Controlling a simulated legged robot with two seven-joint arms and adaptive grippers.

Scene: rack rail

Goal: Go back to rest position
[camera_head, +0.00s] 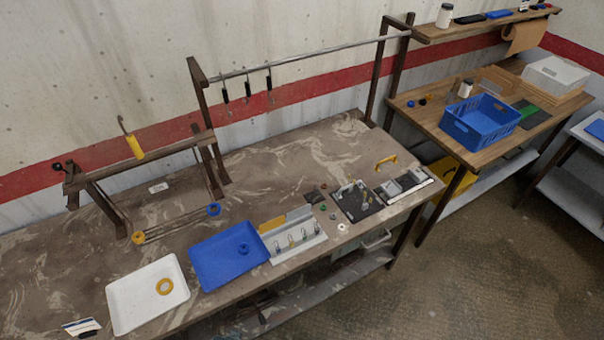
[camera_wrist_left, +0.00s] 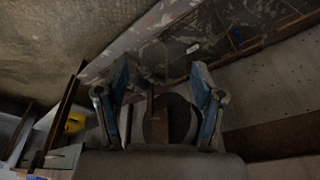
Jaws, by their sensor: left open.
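My left gripper (camera_wrist_left: 160,78) shows in the left wrist view with its two blue-grey fingers spread apart. I see nothing held at the fingertips. A dark round shape between the finger bases is too dim to make out. Neither gripper shows in the head view. The workbench (camera_head: 290,170) stands clear of both arms there. A metal rail (camera_head: 310,58) on brown posts stands over its back, with several dark hooks (camera_head: 247,89) hanging from it. A lower wooden rack (camera_head: 140,160) at the left carries a yellow-handled tool (camera_head: 134,145).
A blue crate (camera_head: 481,124) stands on the right table. The floor (camera_head: 480,270) at front right is clear.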

